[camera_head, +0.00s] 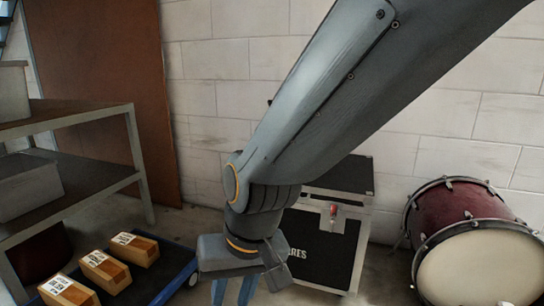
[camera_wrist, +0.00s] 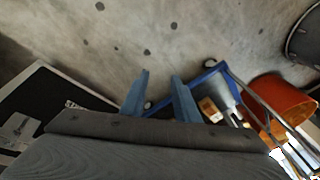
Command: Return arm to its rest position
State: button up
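My gripper (camera_head: 233,296) hangs low in the middle of the camera_head view at the end of my grey arm, its fingers pointing down and cut off by the lower edge. In the wrist view my gripper (camera_wrist: 159,76) shows two blue fingers apart with bare concrete floor between them. Nothing is held. In the camera_head view my arm reaches down from the upper right, in front of a black and grey case (camera_head: 316,252), and hides part of it.
A blue dolly (camera_head: 178,277) carries cardboard boxes (camera_head: 134,249); its blue edge (camera_wrist: 206,74) is near my right finger in the wrist view. A grey metal shelf (camera_head: 92,113) stands left, a red drum (camera_head: 463,204) right. A block wall (camera_head: 225,60) is behind. An orange drum (camera_wrist: 277,98) shows in the wrist view.

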jog(key=s+d+n+g+h, duration=0.1)
jog(key=s+d+n, duration=0.1)
jog(key=s+d, duration=0.4)
jog(key=d+r+m+p, duration=0.3)
jog(key=d+r+p, duration=0.7)
jog(key=r+p, duration=0.3)
jog(key=d+r+m+h+p, duration=0.1)
jog(key=d+r+m+p, duration=0.2)
jog(key=d+r+p, duration=0.7)
jog(key=shift+s+d+r+h+p, duration=0.3)
jog(key=shift+r+p, duration=1.55)
jog(key=shift+p, duration=2.7)
jog(key=shift+a, duration=0.1)
